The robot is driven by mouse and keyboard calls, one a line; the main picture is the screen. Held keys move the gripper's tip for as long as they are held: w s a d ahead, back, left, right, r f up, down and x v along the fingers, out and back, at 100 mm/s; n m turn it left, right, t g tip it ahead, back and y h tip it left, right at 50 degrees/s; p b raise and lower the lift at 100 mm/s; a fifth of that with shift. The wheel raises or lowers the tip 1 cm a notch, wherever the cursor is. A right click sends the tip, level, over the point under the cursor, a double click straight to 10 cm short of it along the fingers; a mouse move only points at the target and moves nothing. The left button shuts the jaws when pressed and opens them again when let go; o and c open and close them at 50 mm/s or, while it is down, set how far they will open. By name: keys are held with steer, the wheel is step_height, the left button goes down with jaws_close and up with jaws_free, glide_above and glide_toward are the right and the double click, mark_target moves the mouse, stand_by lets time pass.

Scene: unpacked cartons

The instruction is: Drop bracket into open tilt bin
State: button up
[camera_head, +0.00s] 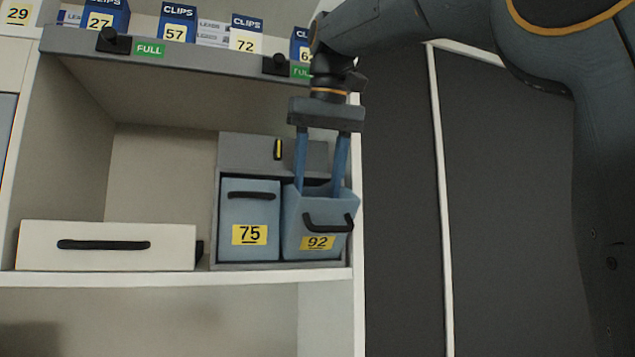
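The open tilt bin (294,222) is light blue, has a black handle and a yellow label 92, and leans forward out of the grey housing (230,145) on the shelf. My gripper (320,190) points down over this bin. Its two blue fingers stand apart, and their tips reach to or just inside the bin's mouth. The front wall hides the bin's inside and may hide the very ends of the fingers. I see no bracket between the visible parts of the fingers or elsewhere.
A closed blue bin (250,210) labelled 75 sits just left of the open bin. A white drawer box (105,258) stands further left on the shelf. The upper shelf (200,68), with blue clip boxes, is close above and behind my wrist. Dark panels fill the right.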

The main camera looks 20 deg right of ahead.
steer(key=shift+r, duration=0.1)
steer(key=shift+r, duration=0.25)
steer(key=v, duration=1.2)
steer(key=shift+r+p, duration=0.25)
steer(key=shift+p, duration=0.15)
